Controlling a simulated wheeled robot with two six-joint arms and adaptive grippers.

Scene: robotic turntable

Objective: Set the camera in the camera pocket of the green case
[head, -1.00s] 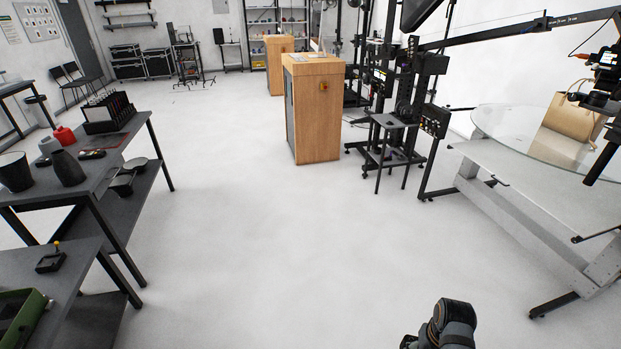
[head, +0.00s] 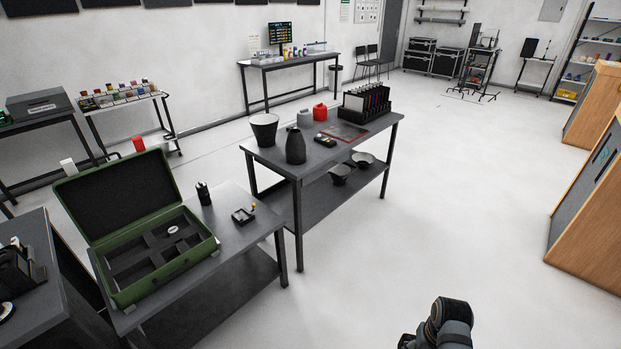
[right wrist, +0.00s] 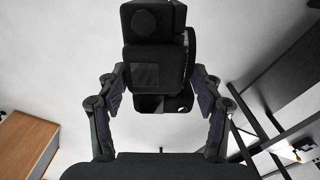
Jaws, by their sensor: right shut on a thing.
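The green case (head: 207,258) stands open on a dark table at the lower left of the head view, its lid tilted up at the back. Its dark insert is divided into several compartments, and a small white oval shows in one. In the right wrist view my right gripper (right wrist: 160,92) is shut on the black camera (right wrist: 158,48), with one finger on each side of it. The camera is held off the floor, away from any surface. My right gripper and the camera do not show in the head view. My left gripper is not in view.
A black handheld device (head: 204,194) and a small joystick box (head: 243,216) sit right of the case. Another table (head: 378,128) behind holds a bucket, a dark vase and a red can. Wooden cabinets (head: 590,215) stand at the right. The floor (head: 440,220) between is clear.

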